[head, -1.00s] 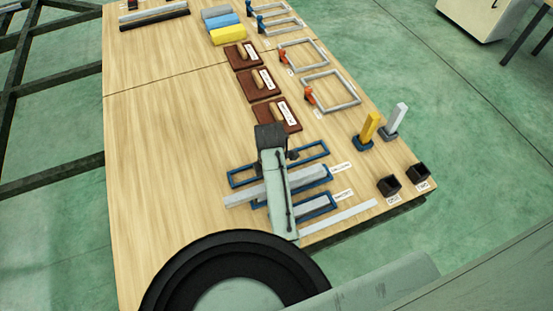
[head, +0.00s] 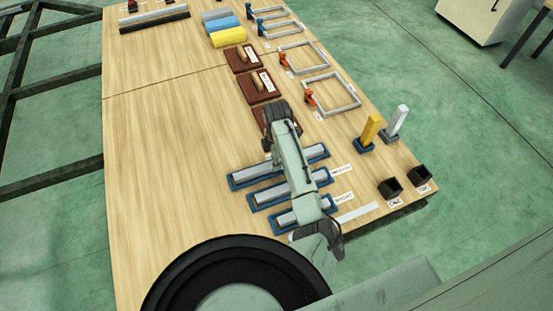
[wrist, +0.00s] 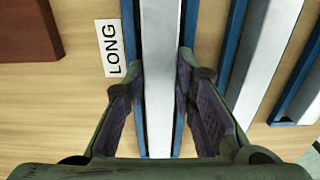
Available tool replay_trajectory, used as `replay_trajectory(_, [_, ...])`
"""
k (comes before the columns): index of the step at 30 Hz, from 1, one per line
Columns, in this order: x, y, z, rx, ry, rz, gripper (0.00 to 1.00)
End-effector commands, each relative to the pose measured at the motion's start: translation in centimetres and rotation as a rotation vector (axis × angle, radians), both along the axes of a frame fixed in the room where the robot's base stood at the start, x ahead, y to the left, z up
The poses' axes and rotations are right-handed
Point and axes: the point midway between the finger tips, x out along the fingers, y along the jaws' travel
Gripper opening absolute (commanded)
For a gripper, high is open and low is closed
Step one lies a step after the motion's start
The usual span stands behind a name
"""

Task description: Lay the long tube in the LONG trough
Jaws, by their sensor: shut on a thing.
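The long tube (wrist: 160,70) is a pale grey bar lying lengthwise in the blue-edged LONG trough (wrist: 131,40). The LONG label (wrist: 113,47) is beside that trough. My gripper (wrist: 160,85) is around the tube, one finger on each side, shut on it. In the head view the tube (head: 248,173) lies in the trough (head: 233,184) nearest the brown plates. My arm covers the middle of both there and hides the fingers. The tube looks lined up with the trough; its far end is outside the wrist view.
Two more blue troughs, a middle one (head: 253,206) and a front one (head: 273,227), run parallel and hold grey tubes. Brown plates with handles (head: 258,87) stand behind. Black cups (head: 389,187) and two upright posts (head: 369,129) are at the right. The table's left side is clear.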

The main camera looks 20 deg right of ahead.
Motion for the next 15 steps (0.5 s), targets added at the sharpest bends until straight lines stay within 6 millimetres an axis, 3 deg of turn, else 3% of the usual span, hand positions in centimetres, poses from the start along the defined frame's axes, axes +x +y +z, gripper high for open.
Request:
replay_trajectory(11, [0.04, -0.03, -0.48, -0.001, -0.003, 0.001, 0.0])
replay_trajectory(12, [0.01, 0.0, -0.61, -0.001, -0.001, 0.001, 0.25])
replay_trajectory(15, [0.01, -0.01, -0.55, -0.001, -0.001, 0.001, 0.32])
